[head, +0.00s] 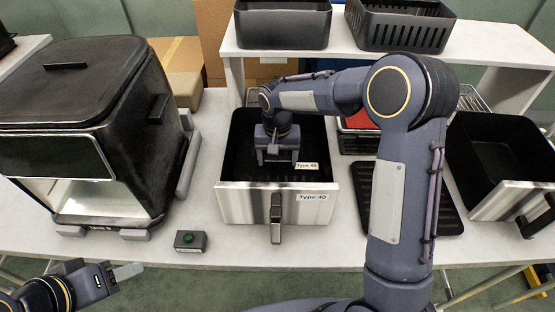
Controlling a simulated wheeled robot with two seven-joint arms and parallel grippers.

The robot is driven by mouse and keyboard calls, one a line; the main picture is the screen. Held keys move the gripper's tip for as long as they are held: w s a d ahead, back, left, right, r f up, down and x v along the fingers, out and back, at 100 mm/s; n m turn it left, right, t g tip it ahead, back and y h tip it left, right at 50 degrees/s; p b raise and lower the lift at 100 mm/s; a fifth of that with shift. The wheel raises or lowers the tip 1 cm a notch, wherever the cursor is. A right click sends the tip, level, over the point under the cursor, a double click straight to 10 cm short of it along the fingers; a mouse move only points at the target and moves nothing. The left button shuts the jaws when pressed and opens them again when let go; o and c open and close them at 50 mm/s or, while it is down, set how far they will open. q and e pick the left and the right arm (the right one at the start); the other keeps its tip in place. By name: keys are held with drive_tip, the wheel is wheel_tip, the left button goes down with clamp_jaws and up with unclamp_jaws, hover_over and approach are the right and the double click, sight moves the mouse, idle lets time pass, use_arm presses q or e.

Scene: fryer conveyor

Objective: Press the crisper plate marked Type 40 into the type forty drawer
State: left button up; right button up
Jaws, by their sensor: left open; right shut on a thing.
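The type forty drawer (235,203) stands on the white table in the middle, with a steel front, a dark handle and a "Type 40" label. Inside it is a dark crisper plate with a small "Type 40" tag (307,166). My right gripper (276,160) reaches down into the drawer and is shut on the plate, whose outline is hard to tell from the dark drawer interior. I cannot tell whether the plate lies flat on the bottom. My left gripper (122,278) is open and empty at the lower left, in front of the table.
A black fryer housing (70,90) stands at left. A ridged black plate (448,215) lies right of the drawer, partly behind my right arm. Another drawer (510,202) is at far right. Black bins (283,24) sit on the back shelf.

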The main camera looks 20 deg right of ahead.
sight(277, 158)
drive_tip(key=shift+f, duration=0.6)
drive_tip(key=shift+f, duration=0.2)
drive_tip(key=o, duration=1.1)
drive_tip(key=shift+r, duration=0.1)
wheel_tip(277, 158, up, 12)
drive_tip(key=shift+r, duration=0.25)
